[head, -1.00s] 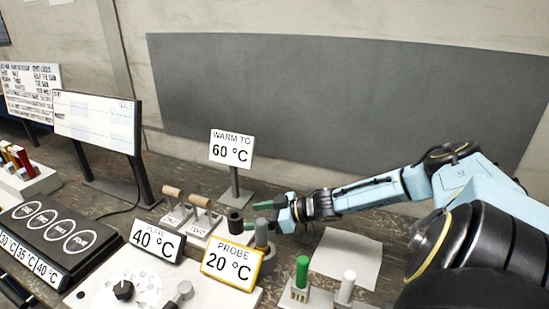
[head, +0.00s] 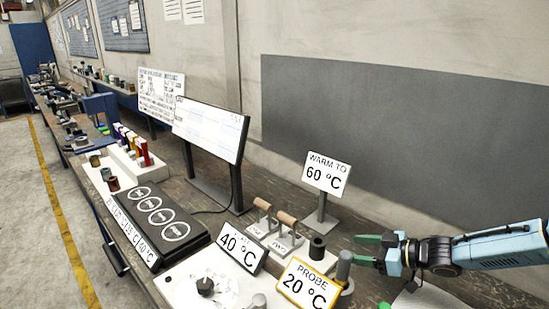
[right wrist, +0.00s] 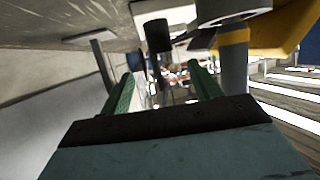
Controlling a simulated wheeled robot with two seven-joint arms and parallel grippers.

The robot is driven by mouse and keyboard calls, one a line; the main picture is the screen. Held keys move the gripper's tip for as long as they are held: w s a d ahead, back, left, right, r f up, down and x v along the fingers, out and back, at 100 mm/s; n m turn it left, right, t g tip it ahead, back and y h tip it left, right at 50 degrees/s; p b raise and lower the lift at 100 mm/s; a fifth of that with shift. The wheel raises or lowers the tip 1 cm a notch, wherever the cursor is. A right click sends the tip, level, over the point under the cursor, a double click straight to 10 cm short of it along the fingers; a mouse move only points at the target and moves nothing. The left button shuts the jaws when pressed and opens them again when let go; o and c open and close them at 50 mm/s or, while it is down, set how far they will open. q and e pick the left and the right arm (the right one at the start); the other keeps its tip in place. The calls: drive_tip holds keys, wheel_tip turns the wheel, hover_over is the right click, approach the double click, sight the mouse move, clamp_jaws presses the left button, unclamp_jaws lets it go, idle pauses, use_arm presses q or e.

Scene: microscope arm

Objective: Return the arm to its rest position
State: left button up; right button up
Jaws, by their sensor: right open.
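The microscope arm's grey post (head: 344,265) stands behind the "PROBE 20 °C" sign (head: 304,285). A black cylinder (head: 318,247) stands to the left of the post, at the arm's end. My right gripper (head: 362,250) is just to the right of the post, its two green fingers pointing left, open and empty. In the right wrist view the fingers (right wrist: 163,90) are apart with nothing between them. The black cylinder (right wrist: 157,36) and the post with a yellow band (right wrist: 234,65) show beyond them, seemingly joined by a dark bar. My left gripper is out of view.
Signs reading "40 °C" (head: 242,248) and "60 °C" (head: 326,175) stand close by. A black button panel (head: 155,222) and a screen (head: 210,128) lie farther left.

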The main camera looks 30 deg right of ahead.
sight(319, 245)
drive_tip(key=b+x, duration=0.1)
drive_tip(key=x, duration=1.1)
drive_tip(key=shift+f, duration=0.15)
idle(0.4)
